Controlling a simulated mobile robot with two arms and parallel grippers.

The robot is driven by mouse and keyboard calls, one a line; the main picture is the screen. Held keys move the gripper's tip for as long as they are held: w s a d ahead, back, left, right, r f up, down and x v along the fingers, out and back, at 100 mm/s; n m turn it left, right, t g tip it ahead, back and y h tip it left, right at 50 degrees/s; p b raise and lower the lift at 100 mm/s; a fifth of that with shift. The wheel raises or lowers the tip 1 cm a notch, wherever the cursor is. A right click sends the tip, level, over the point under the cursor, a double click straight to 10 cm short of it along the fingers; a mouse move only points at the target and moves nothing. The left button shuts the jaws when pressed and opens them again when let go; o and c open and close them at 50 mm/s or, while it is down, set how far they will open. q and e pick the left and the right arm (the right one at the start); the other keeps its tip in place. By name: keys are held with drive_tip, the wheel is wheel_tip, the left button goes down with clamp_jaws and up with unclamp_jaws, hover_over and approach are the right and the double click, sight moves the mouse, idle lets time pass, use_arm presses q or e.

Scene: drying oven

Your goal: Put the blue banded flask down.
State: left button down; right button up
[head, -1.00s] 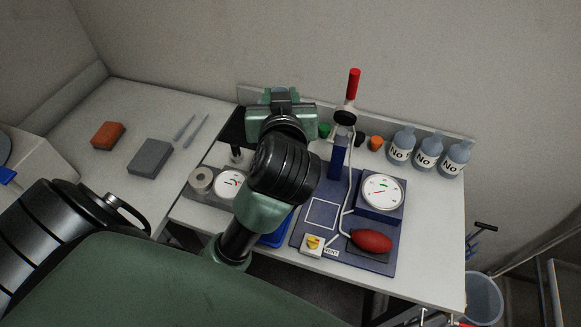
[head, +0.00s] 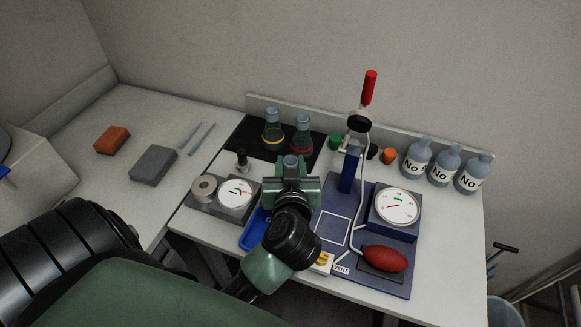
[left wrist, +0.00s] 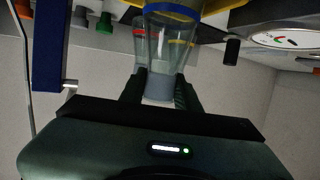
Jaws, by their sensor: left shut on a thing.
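My left gripper (head: 291,180) is shut on the neck of the blue banded flask (head: 291,161), whose top pokes up between the fingers. In the left wrist view, upside down, the fingers (left wrist: 160,92) clasp the clear flask (left wrist: 163,45), and its blue band (left wrist: 172,11) shows at the top edge. In the head view the gripper hides the flask's body, so its height above the table cannot be told. My right gripper is not in view.
A yellow banded flask (head: 272,132) and a red banded flask (head: 302,138) stand on a black mat (head: 245,135). A blue board with a dial gauge (head: 397,206) and red bulb (head: 385,258) is at right.

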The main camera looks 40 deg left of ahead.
use_arm(q)
drive_tip(key=shift+f, duration=0.25)
drive_tip(key=c, duration=1)
unclamp_jaws()
drive_tip(key=shift+f, duration=0.1)
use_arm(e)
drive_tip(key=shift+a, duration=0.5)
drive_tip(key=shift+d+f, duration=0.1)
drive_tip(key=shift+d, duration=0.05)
use_arm(q)
drive_tip(key=shift+s+d+r+p, duration=0.1)
drive_tip(key=shift+s+r+p, duration=0.05)
drive_tip(key=shift+r+p, duration=0.2)
drive_tip(key=p+v, duration=0.8)
drive_tip(key=v, duration=0.3)
drive_tip(key=shift+s+d, duration=0.2)
drive_tip(key=shift+s, duration=0.05)
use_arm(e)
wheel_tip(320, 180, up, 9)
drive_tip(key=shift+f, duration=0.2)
use_arm(q)
drive_tip(key=shift+f, duration=0.1)
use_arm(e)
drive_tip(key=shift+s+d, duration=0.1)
